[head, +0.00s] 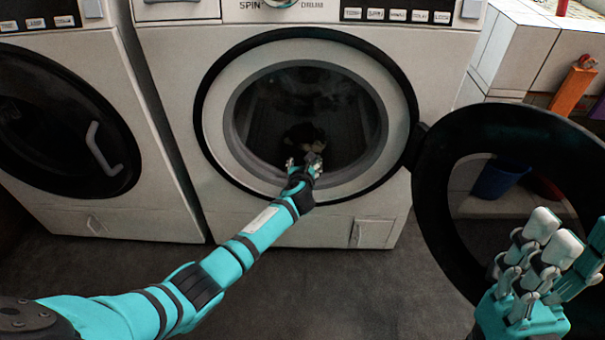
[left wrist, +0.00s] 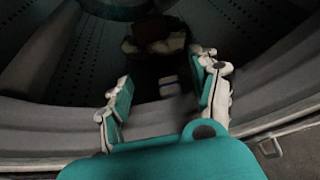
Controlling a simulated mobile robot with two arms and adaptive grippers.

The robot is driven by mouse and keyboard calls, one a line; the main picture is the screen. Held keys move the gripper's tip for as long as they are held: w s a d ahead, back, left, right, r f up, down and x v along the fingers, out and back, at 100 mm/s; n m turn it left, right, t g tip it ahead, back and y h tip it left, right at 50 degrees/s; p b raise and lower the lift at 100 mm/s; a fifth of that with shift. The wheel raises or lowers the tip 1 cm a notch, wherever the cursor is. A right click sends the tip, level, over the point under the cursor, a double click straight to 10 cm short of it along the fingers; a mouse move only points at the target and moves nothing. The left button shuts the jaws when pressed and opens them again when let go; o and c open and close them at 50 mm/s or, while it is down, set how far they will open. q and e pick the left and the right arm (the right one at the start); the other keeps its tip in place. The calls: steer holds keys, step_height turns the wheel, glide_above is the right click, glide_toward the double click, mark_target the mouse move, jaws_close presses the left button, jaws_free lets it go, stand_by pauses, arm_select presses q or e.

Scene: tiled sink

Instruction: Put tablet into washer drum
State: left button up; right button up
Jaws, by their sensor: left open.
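The middle washer (head: 160,60) has its round door (head: 435,190) swung open to the right. Its dark drum (head: 350,110) is exposed. My left gripper (head: 304,164) is at the lower rim of the opening, with its fingers pointing into the drum. In the left wrist view my left gripper (left wrist: 165,82) has its fingers apart and nothing held between them. A small pale block, which may be the tablet (left wrist: 168,87), lies inside the drum beyond the fingers. My right gripper (head: 550,245) is raised in front of the open door, its fingers apart and empty.
A dark bundle (left wrist: 150,42) lies deeper in the drum. A second washer (head: 60,130) with a shut door stands at the left. At the right are a tiled counter (head: 530,50), an orange object (head: 573,88) and a blue bin (head: 498,178). The floor in front is clear.

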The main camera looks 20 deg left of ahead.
arm_select(q)
steer(key=v, duration=0.8)
steer(key=shift+s, duration=0.25)
